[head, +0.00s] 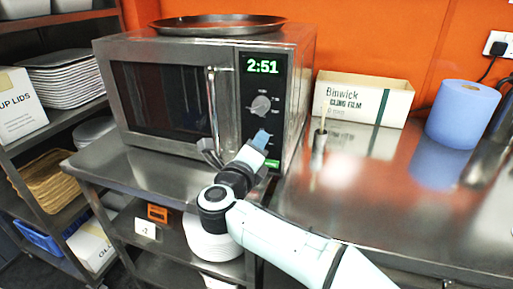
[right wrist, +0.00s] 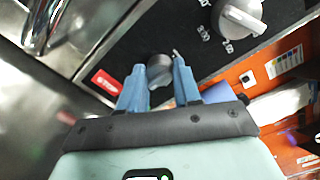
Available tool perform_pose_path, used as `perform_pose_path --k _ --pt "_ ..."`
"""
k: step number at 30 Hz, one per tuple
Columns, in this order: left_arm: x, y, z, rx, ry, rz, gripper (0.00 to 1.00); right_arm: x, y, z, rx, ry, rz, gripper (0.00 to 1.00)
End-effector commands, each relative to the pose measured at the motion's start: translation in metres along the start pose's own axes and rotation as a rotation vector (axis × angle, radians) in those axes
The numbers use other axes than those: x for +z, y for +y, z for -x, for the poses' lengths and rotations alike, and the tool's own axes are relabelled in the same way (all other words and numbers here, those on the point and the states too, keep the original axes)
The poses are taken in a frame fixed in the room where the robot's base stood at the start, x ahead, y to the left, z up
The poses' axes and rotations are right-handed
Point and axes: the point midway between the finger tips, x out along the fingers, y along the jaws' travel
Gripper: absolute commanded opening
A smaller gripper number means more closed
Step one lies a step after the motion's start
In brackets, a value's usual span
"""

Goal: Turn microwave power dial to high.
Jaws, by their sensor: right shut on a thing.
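The steel microwave (head: 160,90) stands on the left counter, its control panel on the right side of its front. A large grey upper dial (head: 261,105) is in plain view; it also shows in the right wrist view (right wrist: 238,17), with white marks around it. My right gripper (head: 261,138) is at the panel below that dial. In the right wrist view, its two blue fingers (right wrist: 158,85) are shut on a smaller grey lower dial (right wrist: 159,66), one on each side. The gripper hides this dial and its markings in the head view. My left gripper is not in view.
The microwave's vertical door handle (head: 212,105) is just left of the panel. A red STOP button (right wrist: 104,82) is close to the fingers.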

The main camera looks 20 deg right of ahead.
Motion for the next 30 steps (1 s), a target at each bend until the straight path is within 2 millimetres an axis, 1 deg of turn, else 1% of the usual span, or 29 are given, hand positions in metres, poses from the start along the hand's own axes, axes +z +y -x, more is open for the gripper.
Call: perform_pose_path --k 15,16,17,18,26,30 --pt "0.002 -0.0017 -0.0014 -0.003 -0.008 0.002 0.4 0.0008 -0.0002 0.0006 0.001 -0.002 -0.018 0.02" --pt "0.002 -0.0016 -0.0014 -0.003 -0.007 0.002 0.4 0.0009 -0.0002 0.0006 0.001 -0.002 -0.018 0.42" --pt "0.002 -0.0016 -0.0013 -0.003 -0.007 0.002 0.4 0.0008 -0.0002 0.0006 0.001 -0.002 -0.017 0.52" --pt "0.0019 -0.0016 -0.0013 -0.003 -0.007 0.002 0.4 0.0007 -0.0002 0.0006 0.001 -0.002 -0.017 0.58" --pt "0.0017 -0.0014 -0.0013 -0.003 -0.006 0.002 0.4 0.0004 -0.0003 0.0005 0.0 -0.001 -0.016 0.58" --pt "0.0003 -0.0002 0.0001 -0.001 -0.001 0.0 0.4 0.0009 -0.0004 0.0091 0.001 -0.002 -0.016 0.58"
